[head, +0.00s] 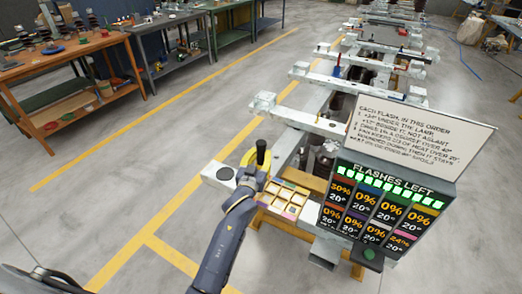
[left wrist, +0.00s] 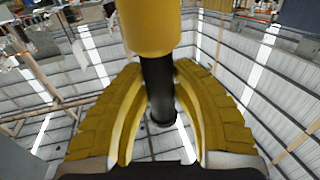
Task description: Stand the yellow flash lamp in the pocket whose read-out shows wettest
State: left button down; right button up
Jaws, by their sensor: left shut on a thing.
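The yellow flash lamp has a black handle (head: 261,152), which stands upright in the head view. In the left wrist view its yellow body (left wrist: 150,25) is at the top and its black shaft runs down between the fingers. My left gripper (head: 253,163) is shut on the lamp, left of the pocket tray (head: 270,204). The tray holds several pale square pockets in a yellowish frame. The read-out panel (head: 378,208) reads 30% at its upper left, 24% at its lower right and 0% in the other legible cells. My right gripper is not in view.
A white instruction board (head: 422,133) stands above the panel. A dark block with a green button (head: 370,254) sits below it. A pale beam end with a dark disc (head: 225,173) lies left of the gripper. Pale rails (head: 300,118) run away behind; the floor at left is clear.

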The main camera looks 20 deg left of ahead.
pick_arm(q)
jog(key=shift+f, duration=0.7)
jog(key=c, duration=1.2)
grip_release()
jog(key=shift+f, duration=0.2)
jog(key=shift+r, duration=0.1)
jog(key=shift+s, duration=0.2)
jog(key=s, duration=1.1)
jog(key=shift+s+d, duration=0.15)
jog(key=shift+s, duration=0.15)
